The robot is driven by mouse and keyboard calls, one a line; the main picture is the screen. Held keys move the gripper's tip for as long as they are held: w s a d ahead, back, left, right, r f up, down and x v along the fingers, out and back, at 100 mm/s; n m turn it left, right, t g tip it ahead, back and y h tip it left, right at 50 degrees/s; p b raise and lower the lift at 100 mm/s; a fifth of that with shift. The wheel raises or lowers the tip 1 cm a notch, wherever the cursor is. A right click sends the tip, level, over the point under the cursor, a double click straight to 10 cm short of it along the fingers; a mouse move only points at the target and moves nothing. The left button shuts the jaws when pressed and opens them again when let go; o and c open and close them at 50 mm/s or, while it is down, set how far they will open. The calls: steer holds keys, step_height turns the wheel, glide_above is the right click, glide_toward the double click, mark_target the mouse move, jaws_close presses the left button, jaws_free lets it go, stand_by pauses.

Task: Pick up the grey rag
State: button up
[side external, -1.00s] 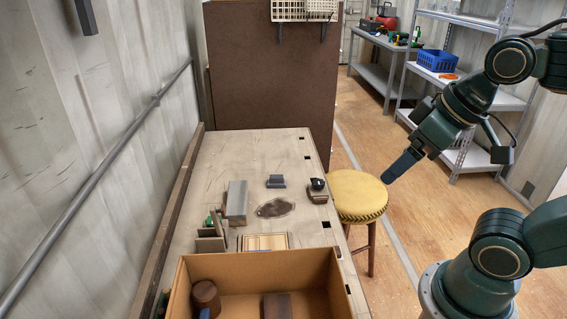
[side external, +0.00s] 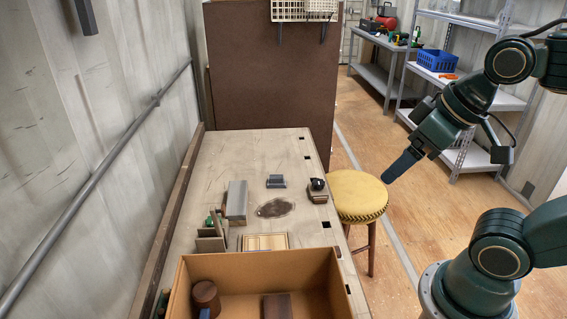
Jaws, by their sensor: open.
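I cannot single out a grey rag for certain. A flat, dark grey-brown oval patch (side external: 275,208) lies on the middle of the workbench (side external: 200,168); I cannot tell whether it is a rag or a stain. My gripper (side external: 388,179) hangs in the air to the right of the bench, pointing down and left near the yellow stool. It is open and seen side-on, with nothing visible in it.
A grey block (side external: 236,199), a small grey item (side external: 276,181) and a dark block with a round black top (side external: 318,190) surround the patch. An open cardboard box (side external: 330,290) stands at the near end. A yellow stool (side external: 357,197) stands beside the bench.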

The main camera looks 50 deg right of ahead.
steer(key=shift+c, duration=0.7)
steer(key=shift+w, duration=0.1)
steer(key=w+d+n+g+y, duration=0.1)
steer(key=w+d+n, duration=0.15)
steer(key=w, duration=0.85)
steer(key=w+d+n+g, duration=0.1)
steer(key=w+d+n, duration=0.15)
steer(key=w, duration=0.95)
steer(key=w+d+f+n+y, duration=0.1)
steer(key=w+d+f, duration=0.6)
steer(key=f, duration=0.3)
steer(key=w+d+f+n+y, duration=0.1)
steer(key=w+d+f+n, duration=0.1)
steer(key=w+d+f, duration=0.6)
step_height(320, 180, down, 2)
steer(key=shift+w+d+f, duration=0.2)
steer(key=shift+w, duration=0.3)
